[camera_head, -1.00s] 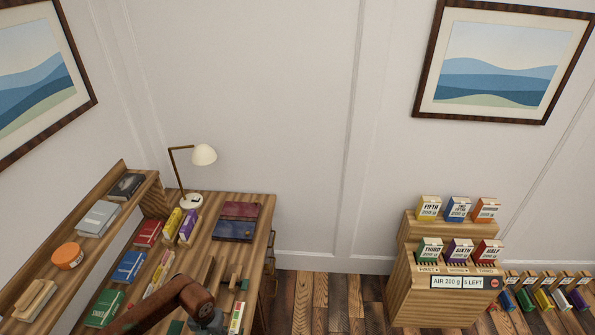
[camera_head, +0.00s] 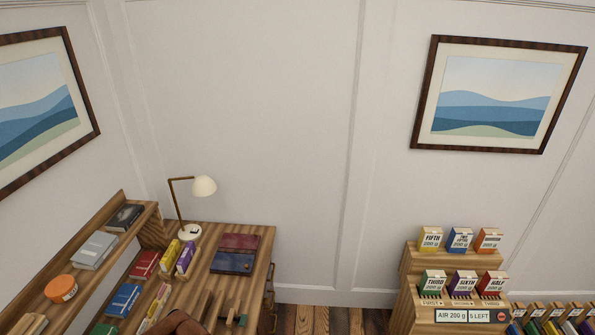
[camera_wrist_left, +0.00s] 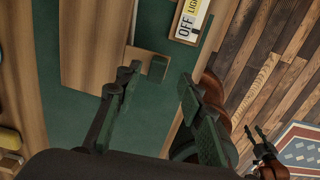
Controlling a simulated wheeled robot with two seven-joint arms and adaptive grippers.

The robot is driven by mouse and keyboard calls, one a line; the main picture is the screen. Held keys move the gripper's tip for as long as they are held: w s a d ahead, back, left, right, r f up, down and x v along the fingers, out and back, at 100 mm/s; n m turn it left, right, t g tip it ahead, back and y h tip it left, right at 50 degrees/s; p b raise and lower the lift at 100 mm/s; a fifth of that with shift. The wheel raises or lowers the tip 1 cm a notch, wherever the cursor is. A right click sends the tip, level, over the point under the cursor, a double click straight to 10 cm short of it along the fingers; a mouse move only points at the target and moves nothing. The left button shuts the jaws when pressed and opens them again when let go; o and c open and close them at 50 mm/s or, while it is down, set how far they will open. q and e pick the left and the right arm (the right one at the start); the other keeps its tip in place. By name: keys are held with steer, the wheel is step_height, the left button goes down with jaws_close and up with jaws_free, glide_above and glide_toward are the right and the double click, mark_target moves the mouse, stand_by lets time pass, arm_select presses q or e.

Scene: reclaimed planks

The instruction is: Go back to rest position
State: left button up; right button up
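My left gripper (camera_wrist_left: 157,88) shows in the left wrist view with its two dark fingers apart. It hangs above the desk's green surface (camera_wrist_left: 75,120), and nothing is held between the fingers. In the head view only part of my brown left arm shows at the bottom edge. My right gripper (camera_wrist_left: 255,131) is small at the lower right of the left wrist view, over the floor side. Its fingers are too small to tell whether they are open. It does not show in the head view.
The desk holds a lamp (camera_head: 204,187), dark books (camera_head: 233,262) and several coloured boxes. A wooden stand (camera_head: 414,262) with labelled packets is at right. A card marked OFF (camera_wrist_left: 191,20) lies near the left gripper.

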arm_select(q)
step_height(320, 180, up, 8)
steer(key=r, duration=0.1)
step_height(320, 180, down, 12)
steer(key=shift+s+r, duration=0.1)
step_height(320, 180, up, 7)
steer(key=p, duration=0.5)
steer(key=shift+r, duration=0.6)
steer(key=shift+w+d+m, duration=0.2)
steer(key=shift+w+m, duration=0.05)
steer(key=shift+m, duration=0.55)
steer(key=shift+w+d+r+m+b, duration=0.1)
steer(key=shift+d+r+m+b, duration=0.3)
steer(key=shift+m, duration=0.6)
steer(key=shift+w+d+r+m+b, duration=0.15)
steer(key=shift+r+m+b, duration=0.25)
steer(key=shift+m, duration=0.6)
steer(key=shift+s, duration=0.1)
